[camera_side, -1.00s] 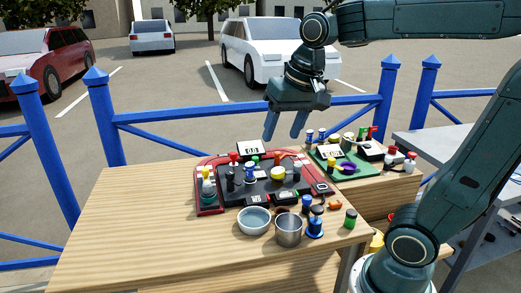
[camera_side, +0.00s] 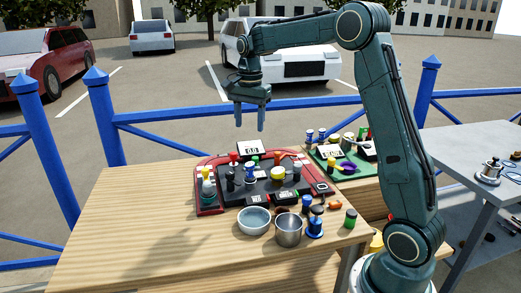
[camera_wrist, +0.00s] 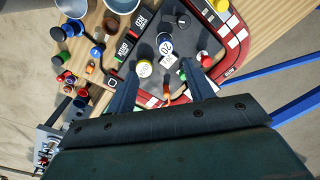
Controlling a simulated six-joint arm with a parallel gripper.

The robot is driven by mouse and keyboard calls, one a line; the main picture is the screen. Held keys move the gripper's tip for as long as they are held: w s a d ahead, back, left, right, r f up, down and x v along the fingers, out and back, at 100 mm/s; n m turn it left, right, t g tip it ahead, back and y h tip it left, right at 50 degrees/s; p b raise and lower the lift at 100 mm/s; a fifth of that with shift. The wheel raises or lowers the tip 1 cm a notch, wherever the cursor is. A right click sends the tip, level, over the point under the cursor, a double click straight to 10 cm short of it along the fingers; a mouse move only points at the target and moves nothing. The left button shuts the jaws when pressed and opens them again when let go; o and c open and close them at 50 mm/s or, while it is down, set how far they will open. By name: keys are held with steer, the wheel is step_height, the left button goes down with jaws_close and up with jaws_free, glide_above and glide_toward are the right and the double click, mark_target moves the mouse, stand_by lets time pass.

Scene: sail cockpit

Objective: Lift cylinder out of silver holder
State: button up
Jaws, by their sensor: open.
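My gripper (camera_side: 250,126) is open and empty, high above the board on the wooden table; it also shows in the wrist view (camera_wrist: 162,72). A silver metal cup (camera_side: 289,230) stands at the table's front, beside a grey bowl (camera_side: 254,221). I cannot tell which cylinder or silver holder is the task's own; the inside of the cup is too small to read.
A green board (camera_side: 355,165) with several small pieces lies to the right. A blue spool-like piece (camera_side: 315,228) and a green cylinder (camera_side: 350,218) stand near the front edge. A grey side table (camera_side: 465,150) carries a small metal object (camera_side: 490,172). The table's left half is clear.

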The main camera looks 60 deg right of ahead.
steer(key=shift+w+d+f+m, duration=0.6)
steer(key=shift+w+d+f, duration=0.1)
steer(key=shift+d+f, duration=0.25)
glide_above(250, 164)
steer(key=shift+s+a+f, duration=0.1)
steer(key=shift+f, duration=4.15)
steer(key=shift+f, duration=2.6)
steer(key=c, duration=1)
steer(key=shift+c, duration=0.2)
